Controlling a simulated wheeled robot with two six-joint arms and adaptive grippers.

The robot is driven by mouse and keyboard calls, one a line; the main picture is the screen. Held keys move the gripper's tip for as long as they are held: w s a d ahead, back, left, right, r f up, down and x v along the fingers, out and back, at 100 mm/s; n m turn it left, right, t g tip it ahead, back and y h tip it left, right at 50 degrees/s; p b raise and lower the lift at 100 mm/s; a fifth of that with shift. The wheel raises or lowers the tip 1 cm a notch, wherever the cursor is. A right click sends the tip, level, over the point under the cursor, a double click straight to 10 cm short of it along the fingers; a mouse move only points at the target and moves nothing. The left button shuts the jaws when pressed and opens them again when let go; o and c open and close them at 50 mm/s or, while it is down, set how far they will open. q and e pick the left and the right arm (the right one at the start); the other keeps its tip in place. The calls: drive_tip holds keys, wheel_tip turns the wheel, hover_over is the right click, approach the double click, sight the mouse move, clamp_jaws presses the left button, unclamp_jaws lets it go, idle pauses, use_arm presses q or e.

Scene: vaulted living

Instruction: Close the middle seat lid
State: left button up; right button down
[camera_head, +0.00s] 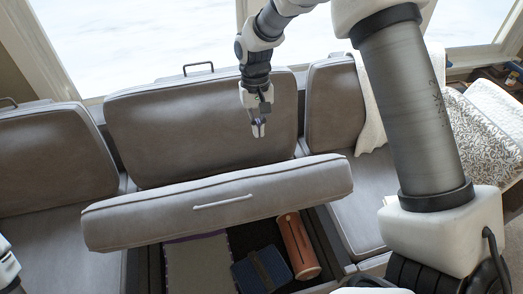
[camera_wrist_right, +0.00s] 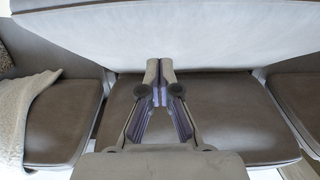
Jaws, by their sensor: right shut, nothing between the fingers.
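The middle seat lid (camera_head: 150,215) is a long grey cushion with a pale pull handle (camera_head: 222,202) on it. It is raised and tilted over an open storage compartment. My right gripper (camera_head: 258,131) is shut and empty, in front of the middle backrest (camera_head: 185,130) and above the lid's back edge in the head view. It appears apart from the lid. In the right wrist view its closed fingertips (camera_wrist_right: 160,65) show against a broad pale grey surface, probably the lid's upper face. Only a bit of my left arm shows at the lower left; its gripper is out of sight.
In the compartment lie a reddish-brown long box (camera_head: 297,245), a dark blue strapped bundle (camera_head: 262,271) and a grey mat (camera_head: 200,262). Seats with backrests (camera_head: 50,155) flank the middle one. A white blanket (camera_head: 372,110) hangs over the right backrest. My right arm crosses the right side.

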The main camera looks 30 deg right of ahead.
drive_tip(key=s+f, duration=0.1)
drive_tip(key=f, duration=0.1)
drive_tip(key=s+f+p, duration=0.1)
drive_tip(key=f, duration=0.1)
drive_tip(key=s+a+f, duration=0.1)
drive_tip(key=f, duration=0.1)
drive_tip(key=shift+s+f+p, duration=0.2)
drive_tip(key=shift+f+p, duration=0.1)
drive_tip(key=shift+p, duration=0.05)
use_arm(q)
drive_tip(key=shift+w+d+r, duration=0.1)
drive_tip(key=shift+w+r, duration=0.25)
drive_tip(key=shift+r, duration=0.45)
use_arm(e)
drive_tip(key=shift+w+f, duration=0.2)
drive_tip(key=shift+f, duration=0.05)
